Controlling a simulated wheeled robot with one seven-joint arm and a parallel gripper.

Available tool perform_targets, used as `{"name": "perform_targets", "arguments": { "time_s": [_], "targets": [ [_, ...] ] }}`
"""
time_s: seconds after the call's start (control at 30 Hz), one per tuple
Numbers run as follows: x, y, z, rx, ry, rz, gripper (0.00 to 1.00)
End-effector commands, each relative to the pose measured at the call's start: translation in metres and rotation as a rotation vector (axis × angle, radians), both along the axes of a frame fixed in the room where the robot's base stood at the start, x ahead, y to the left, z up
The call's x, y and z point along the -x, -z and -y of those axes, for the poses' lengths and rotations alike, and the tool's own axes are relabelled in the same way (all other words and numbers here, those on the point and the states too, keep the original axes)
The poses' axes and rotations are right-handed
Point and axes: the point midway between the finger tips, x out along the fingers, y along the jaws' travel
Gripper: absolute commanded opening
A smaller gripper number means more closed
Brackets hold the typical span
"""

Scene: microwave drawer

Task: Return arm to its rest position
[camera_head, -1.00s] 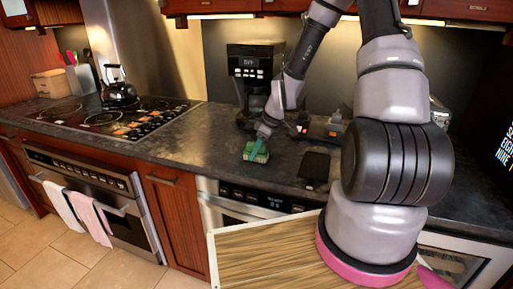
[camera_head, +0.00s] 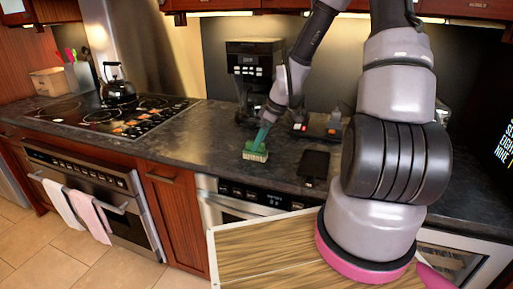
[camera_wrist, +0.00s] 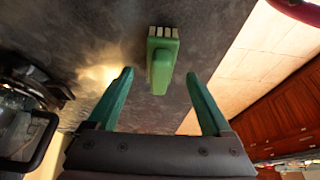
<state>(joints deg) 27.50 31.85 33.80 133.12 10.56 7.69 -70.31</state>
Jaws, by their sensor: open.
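My gripper (camera_head: 262,138) hangs over the dark counter (camera_head: 205,140) in front of the black coffee machine. A small green block-like object (camera_head: 255,152) with a pale, ridged side rests on the counter just below my gripper.
The coffee machine (camera_head: 252,70) stands close behind my gripper. A black flat item (camera_head: 314,165) and a dark gadget with red parts (camera_head: 318,128) lie to the right. The microwave drawer front (camera_head: 250,196) is below the counter edge. A kettle (camera_head: 117,88) stands on the stove at left.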

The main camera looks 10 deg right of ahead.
Motion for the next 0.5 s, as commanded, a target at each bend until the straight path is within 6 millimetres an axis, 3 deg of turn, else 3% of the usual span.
{"name": "perform_targets", "arguments": {
  "time_s": [0.2,0.5],
  "targets": [
    [0.009,-0.041,0.016,0.003,0.004,0.003,0.84],
    [0.016,-0.065,0.023,0.010,0.015,-0.004,0.84]
  ]
}}
